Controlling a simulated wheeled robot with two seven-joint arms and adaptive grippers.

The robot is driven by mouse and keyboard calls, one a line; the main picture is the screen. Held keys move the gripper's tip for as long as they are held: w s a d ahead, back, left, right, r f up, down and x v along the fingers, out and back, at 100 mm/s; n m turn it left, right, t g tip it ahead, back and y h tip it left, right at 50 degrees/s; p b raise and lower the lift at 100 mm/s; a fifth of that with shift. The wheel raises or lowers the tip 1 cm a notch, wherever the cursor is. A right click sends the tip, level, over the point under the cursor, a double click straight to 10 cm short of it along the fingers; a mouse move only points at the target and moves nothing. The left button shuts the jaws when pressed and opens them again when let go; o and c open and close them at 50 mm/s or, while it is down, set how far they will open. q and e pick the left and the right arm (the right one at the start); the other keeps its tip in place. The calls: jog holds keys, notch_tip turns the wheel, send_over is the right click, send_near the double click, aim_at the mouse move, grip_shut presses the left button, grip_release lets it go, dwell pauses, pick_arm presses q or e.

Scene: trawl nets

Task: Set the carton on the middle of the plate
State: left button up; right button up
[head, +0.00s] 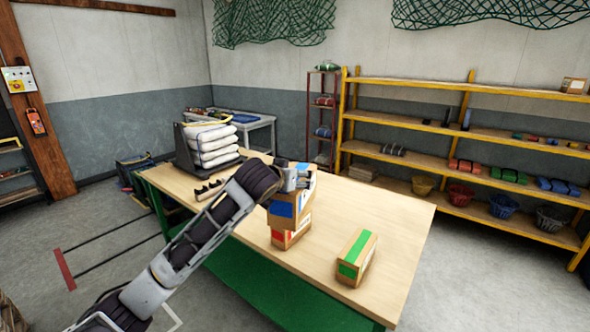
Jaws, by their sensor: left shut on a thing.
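My left gripper (291,177) is shut on the top of a brown carton with a blue patch (284,211), over the middle of the wooden table (400,212). I cannot tell whether the two cartons touch. A third carton with a green stripe (356,257) stands apart on the table to the right. I cannot make out a plate; the arm and cartons hide part of the tabletop. My right gripper is not in view.
A rack of stacked white sacks (213,145) stands at the table's far left end, with a small dark holder (209,189) in front. The tabletop right of the cartons is mostly clear. Yellow shelves (465,137) with bins and goods line the back wall.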

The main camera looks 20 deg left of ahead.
pick_arm(q)
jog(key=s+f+b, duration=0.3)
jog(key=s+f, duration=0.2)
jog(key=f, duration=0.7)
jog(key=s+f+b, duration=0.4)
jog(key=s+f, duration=0.2)
jog(key=f, duration=0.7)
jog(key=s+f+b, duration=0.3)
jog(key=s+f, duration=0.2)
jog(key=f, duration=0.8)
jog(key=shift+s+a+n+y, duration=0.25)
jog(key=shift+n+y, duration=0.05)
jog(key=shift+y, duration=0.1)
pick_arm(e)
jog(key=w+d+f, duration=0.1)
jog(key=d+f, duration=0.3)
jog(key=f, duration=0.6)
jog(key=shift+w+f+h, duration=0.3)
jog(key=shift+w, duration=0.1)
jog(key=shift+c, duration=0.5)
pick_arm(q)
jog(key=shift+r, duration=0.25)
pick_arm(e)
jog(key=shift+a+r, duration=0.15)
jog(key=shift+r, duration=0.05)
